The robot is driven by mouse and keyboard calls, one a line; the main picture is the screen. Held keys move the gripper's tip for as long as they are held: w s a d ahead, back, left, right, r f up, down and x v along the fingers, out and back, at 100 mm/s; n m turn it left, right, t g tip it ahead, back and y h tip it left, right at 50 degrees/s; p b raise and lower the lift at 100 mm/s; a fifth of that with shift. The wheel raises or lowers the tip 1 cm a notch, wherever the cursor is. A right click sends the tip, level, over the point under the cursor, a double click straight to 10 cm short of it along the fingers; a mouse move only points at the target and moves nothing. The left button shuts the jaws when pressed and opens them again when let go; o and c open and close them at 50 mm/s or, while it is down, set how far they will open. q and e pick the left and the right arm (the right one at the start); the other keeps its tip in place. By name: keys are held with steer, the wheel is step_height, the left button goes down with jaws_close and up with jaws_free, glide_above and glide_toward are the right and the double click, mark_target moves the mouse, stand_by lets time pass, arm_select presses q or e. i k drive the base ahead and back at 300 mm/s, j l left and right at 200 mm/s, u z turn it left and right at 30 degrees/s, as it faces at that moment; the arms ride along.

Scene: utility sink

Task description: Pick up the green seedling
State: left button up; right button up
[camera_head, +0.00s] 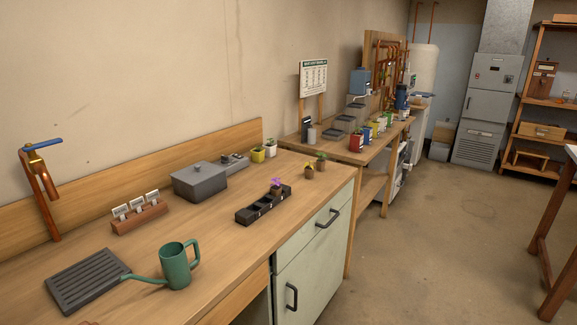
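The green seedling (321,160) is a small plant with green leaves in a little brown pot. It stands upright on the wooden counter, near its far right corner. A yellow-topped seedling (309,171) in a similar pot stands just left of it and nearer. A purple-topped seedling (277,187) sits in one cell of a black tray (248,219), whose other cells look empty. Neither of my grippers shows in the head view.
A green watering can (179,266), dark slatted tray (88,279), label rack (139,217), grey lidded box (199,182) and copper tap (45,190) occupy the counter. Yellow (257,155) and white pots (270,149) stand behind. The counter's front right is clear.

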mark_target(320, 162)
steer(key=l+u, duration=0.15)
steer(key=u, duration=0.2)
steer(key=i+l+u, duration=0.1)
steer(key=u, duration=0.25)
steer(key=l+u, duration=0.2)
steer(key=u, duration=0.2)
steer(key=l+u, duration=0.25)
steer(key=l, duration=0.15)
steer(key=l+u, duration=0.25)
steer(key=l, duration=0.2)
steer(key=l+u, duration=0.15)
steer(key=l, duration=0.3)
steer(key=k+l+u, duration=0.1)
steer(key=l, duration=0.3)
steer(key=k+l+u, duration=0.15)
steer(key=l, duration=0.25)
steer(key=k+l+u, duration=0.1)
steer(key=l, duration=0.3)
steer(key=k+l, duration=0.1)
steer(key=l, duration=0.25)
steer(key=k+l, duration=0.1)
steer(key=l, duration=0.3)
steer(key=k+l, duration=0.1)
steer(key=l, duration=0.25)
steer(key=k+l, duration=0.1)
steer(key=l, duration=0.25)
steer(key=k+l, duration=0.1)
steer(key=l, duration=0.25)
